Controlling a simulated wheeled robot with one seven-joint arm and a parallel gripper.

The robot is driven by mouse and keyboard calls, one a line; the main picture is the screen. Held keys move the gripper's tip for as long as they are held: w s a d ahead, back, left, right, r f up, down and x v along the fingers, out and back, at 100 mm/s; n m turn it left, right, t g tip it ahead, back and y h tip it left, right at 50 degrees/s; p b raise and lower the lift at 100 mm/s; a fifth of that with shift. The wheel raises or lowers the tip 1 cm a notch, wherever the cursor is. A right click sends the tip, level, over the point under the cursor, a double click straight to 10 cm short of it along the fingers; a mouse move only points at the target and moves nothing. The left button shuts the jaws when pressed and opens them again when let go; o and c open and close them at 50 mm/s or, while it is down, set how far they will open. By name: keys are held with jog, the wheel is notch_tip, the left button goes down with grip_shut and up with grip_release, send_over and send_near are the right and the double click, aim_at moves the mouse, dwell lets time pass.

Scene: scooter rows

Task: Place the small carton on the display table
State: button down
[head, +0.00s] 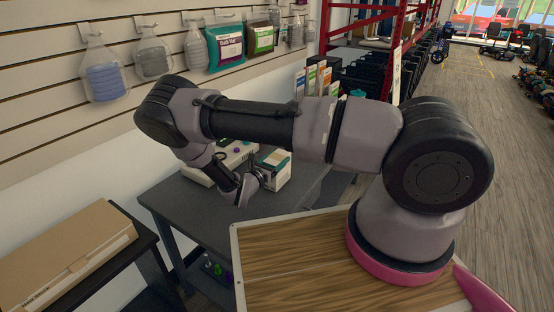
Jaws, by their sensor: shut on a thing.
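The small carton (279,173), white with a dark green patch, is over the grey display table (195,206). My gripper (255,177) reaches down from the left and is shut on the carton's near left side. The fingertips are small and partly hidden by the wrist and the carton. I cannot tell whether the carton's base touches the tabletop or is slightly above it.
A pale device (232,158) stands behind my gripper on the display table. Upright boxes (318,77) stand at the back. A long cardboard box (65,258) lies on a dark side table at left. Bagged goods (226,44) hang on the wall. The table's front left is clear.

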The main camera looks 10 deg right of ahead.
jog(key=shift+c, duration=0.2)
grip_release()
jog(key=shift+o, duration=0.2)
jog(key=shift+r, duration=0.15)
jog(key=v, duration=1.2)
jog(key=s+d+r+m+g+y, duration=0.2)
jog(key=d+r+m+g, duration=0.15)
jog(key=r+m, duration=0.4)
jog(key=s+d+r+m+g+y, duration=0.25)
jog(key=r+m+g, duration=0.25)
jog(key=r, duration=0.5)
jog(key=s+d+r+m+g+y, duration=0.1)
jog(key=d+r+m+g+y, duration=0.1)
jog(key=d+r+m+g, duration=0.45)
jog(key=s+d+r+m+t+y, duration=0.1)
jog(key=s+r+m+t+y, duration=0.3)
jog(key=r, duration=0.8)
jog(key=s+r+m+t+y, duration=0.4)
jog(key=s+r+m, duration=0.4)
jog(key=s+r, duration=0.3)
jog(key=shift+d+r+t, duration=0.4)
jog(key=shift+r+t, duration=0.3)
jog(key=shift+r, duration=0.15)
